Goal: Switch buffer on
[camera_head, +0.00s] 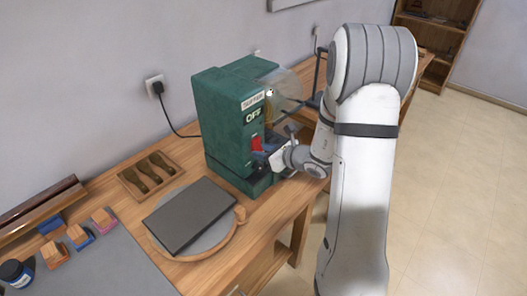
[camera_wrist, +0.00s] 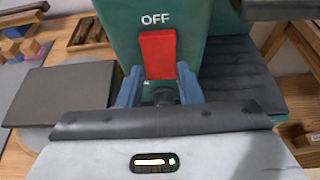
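The buffer (camera_head: 225,115) is a green machine on the wooden bench, with an "OFF" label on its front. Its red switch (camera_wrist: 157,55) sits just below the "OFF" label in the wrist view; it also shows as a small red patch in the head view (camera_head: 257,144). My gripper (camera_wrist: 159,80) has two blue fingers set apart, one on each side of the switch's lower end. Nothing shows held between them. A dark round part (camera_wrist: 163,95) shows between the fingers, below the switch. Whether the fingers touch the buffer I cannot tell.
A dark flat slab (camera_head: 188,215) lies on a round board left of the buffer. A wooden tray with dark-handled tools (camera_head: 150,173) is behind it. A black plug and cord (camera_head: 157,87) run from the wall. Small blocks (camera_head: 78,234) and a dark jar (camera_head: 15,272) are at the left.

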